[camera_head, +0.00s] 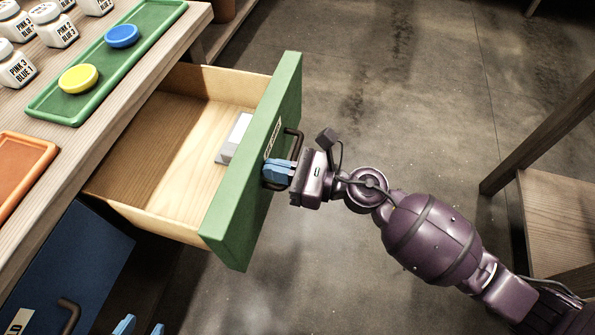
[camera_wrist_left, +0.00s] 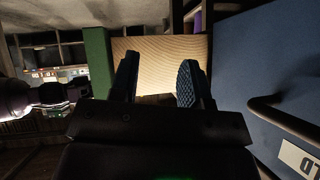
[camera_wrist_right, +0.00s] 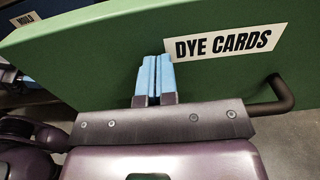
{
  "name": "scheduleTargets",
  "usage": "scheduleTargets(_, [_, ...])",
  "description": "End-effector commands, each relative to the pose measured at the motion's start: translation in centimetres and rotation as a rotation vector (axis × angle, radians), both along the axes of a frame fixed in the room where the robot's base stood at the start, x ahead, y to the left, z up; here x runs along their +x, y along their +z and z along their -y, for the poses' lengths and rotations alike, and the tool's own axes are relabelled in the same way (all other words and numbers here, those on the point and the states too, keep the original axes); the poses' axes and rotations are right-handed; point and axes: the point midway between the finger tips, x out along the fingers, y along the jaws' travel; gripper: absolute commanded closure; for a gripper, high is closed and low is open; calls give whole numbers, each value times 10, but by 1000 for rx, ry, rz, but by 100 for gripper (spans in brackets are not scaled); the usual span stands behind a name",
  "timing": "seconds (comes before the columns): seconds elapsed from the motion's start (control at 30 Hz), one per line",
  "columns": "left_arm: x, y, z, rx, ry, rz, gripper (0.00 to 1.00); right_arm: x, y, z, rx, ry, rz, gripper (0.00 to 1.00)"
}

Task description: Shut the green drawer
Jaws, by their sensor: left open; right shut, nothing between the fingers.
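The green drawer (camera_head: 258,170) stands open, pulled well out of the wooden cabinet. Its front has a dark bar handle (camera_head: 293,143) and a "DYE CARDS" label (camera_wrist_right: 224,43). My right gripper (camera_head: 277,171) is shut and empty, with its blue fingertips at the handle and facing the drawer front. In the right wrist view its fingers (camera_wrist_right: 154,78) are together in front of the green panel; I cannot tell whether they touch it. My left gripper (camera_head: 139,326) is open and low, beside the blue front. The left wrist view shows its spread fingers (camera_wrist_left: 159,75) with the drawer's wood beyond.
A pale block (camera_head: 235,138) lies inside the drawer. The wooden top holds a green tray (camera_head: 103,66) with yellow and blue discs, white bottles (camera_head: 53,26) and an orange tray (camera_head: 20,166). A blue front (camera_head: 68,262) is below. A wooden stand (camera_head: 560,205) is right.

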Motion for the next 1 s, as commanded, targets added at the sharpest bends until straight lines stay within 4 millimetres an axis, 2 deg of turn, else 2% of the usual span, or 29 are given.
scheduleTargets(0.03, [1, 2, 0, 4, -4, -1, 57, 4, 5, -13, 3, 3, 5, 100])
scheduleTargets(0.6, [-6, -10, 1, 0, -3, -30, 57, 42, -2, -160, 2, 4, -4, 100])
scheduleTargets(0.8, [-2, -5, 3, -18, 5, 7, 57, 54, -3, -203, 1, 3, -5, 100])
scheduleTargets(1.0, [-2, -7, 1, -27, 8, 29, 57, 62, -3, -231, 1, 1, -4, 100])
